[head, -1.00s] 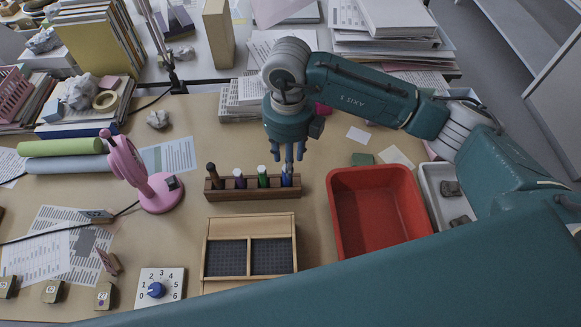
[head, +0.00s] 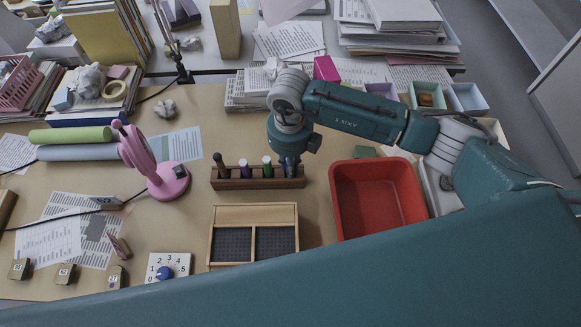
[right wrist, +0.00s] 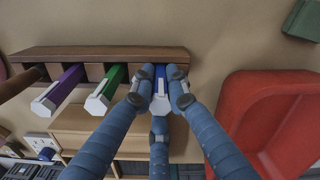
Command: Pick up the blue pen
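The blue pen (right wrist: 160,97) stands at the right end of a brown wooden rack (head: 230,184). The rack also shows in the right wrist view (right wrist: 110,54). In the head view my right gripper (head: 290,172) is over the rack's right end and hides most of the pen. In the right wrist view my right gripper (right wrist: 162,78) has blue fingers on both sides of the pen, tight against it, with a third finger below. It looks shut on the pen, which is still in the rack. My left gripper is not in view.
A green pen (head: 267,166), a purple pen (head: 243,168) and a dark brown one (head: 220,166) stand left in the rack. A red bin (head: 378,200) is to the right. A wooden tray (head: 253,214) lies in front.

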